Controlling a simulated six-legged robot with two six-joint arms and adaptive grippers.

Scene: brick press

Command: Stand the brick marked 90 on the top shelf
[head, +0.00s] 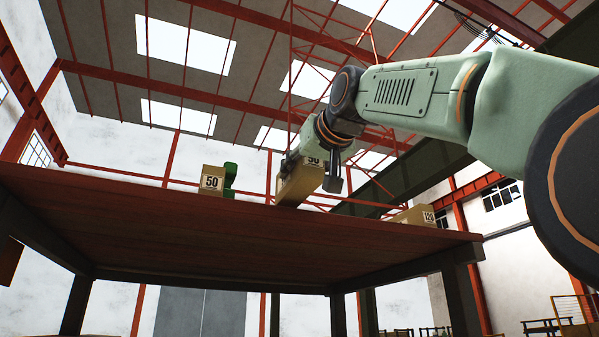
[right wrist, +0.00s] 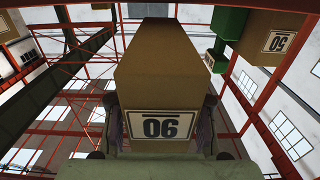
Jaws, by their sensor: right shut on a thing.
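The tan brick marked 90 (head: 298,187) is held in my right gripper (head: 311,172), whose fingers are shut on its sides. In the head view it leans, with its lower end at the upper edge of the red-brown tabletop (head: 240,235). I cannot tell whether it touches. Its label is partly hidden there. In the right wrist view the brick (right wrist: 158,75) fills the middle, with its label upside down between the fingers. My left gripper is not in view. No shelf is clearly recognisable.
A tan brick marked 50 (head: 212,182) stands on the tabletop to the left, beside a green object (head: 230,178). A tan brick marked 120 (head: 414,215) is at the right end. The tabletop is seen from below, so its upper surface is hidden.

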